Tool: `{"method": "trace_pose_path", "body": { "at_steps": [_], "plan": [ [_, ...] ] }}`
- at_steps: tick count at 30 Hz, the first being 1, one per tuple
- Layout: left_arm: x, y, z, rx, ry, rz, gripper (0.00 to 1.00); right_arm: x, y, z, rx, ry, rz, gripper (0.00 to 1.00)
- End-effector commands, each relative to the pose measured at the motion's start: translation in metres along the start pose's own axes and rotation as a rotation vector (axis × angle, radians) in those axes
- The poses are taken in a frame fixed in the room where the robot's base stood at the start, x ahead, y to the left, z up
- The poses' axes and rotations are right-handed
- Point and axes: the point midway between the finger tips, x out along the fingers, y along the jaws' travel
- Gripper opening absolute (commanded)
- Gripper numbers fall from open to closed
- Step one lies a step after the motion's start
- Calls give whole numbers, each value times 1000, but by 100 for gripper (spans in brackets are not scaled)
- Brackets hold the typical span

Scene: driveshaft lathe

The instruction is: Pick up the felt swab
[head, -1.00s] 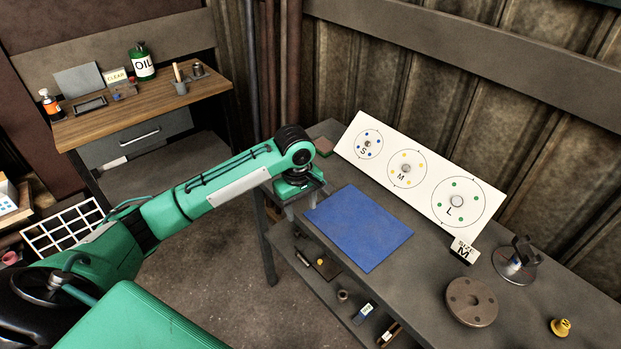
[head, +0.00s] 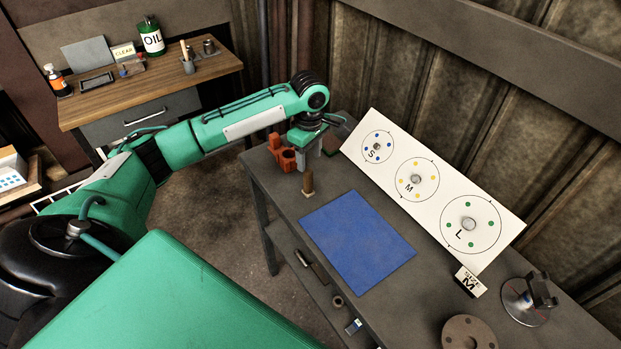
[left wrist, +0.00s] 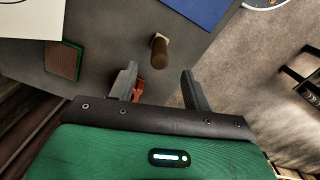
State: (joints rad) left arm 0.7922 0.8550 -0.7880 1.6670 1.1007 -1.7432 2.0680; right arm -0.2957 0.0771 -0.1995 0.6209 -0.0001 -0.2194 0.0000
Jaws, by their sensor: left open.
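My left gripper (head: 313,160) is above the bench's far left end, behind the swab in the head view. Its two grey fingers (left wrist: 160,82) are spread and empty. My right gripper is not in view.
An orange holder (head: 284,154) stands close beside my left gripper. A blue mat (head: 357,242) lies flat right of the swab. A white board with S, M and L circles (head: 435,192) leans at the back. A "SIZE M" block (head: 470,281) stands near a round flange (head: 468,334).

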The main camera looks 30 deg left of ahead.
Motion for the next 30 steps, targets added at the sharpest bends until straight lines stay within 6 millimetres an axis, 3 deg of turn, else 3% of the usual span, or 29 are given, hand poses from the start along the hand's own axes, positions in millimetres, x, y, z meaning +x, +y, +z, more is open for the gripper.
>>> {"method": "trace_pose_path", "body": {
  "at_steps": [3, 6, 11, 17, 22, 30],
  "plan": [
    [21, -1, 0, 0, 0, -3, 50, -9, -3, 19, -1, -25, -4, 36],
    [35, 0, 0, 0, 0, -1, 50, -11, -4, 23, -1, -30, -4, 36],
    [46, 0, 0, 0, -1, 0, 50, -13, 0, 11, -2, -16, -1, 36],
    [68, -1, -4, 1, 0, -2, 50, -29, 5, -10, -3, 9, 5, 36],
    [92, -1, -4, 1, 1, 0, 50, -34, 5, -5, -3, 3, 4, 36],
    [98, -1, -4, 2, 0, 2, 50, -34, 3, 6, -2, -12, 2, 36]
  ]
}}
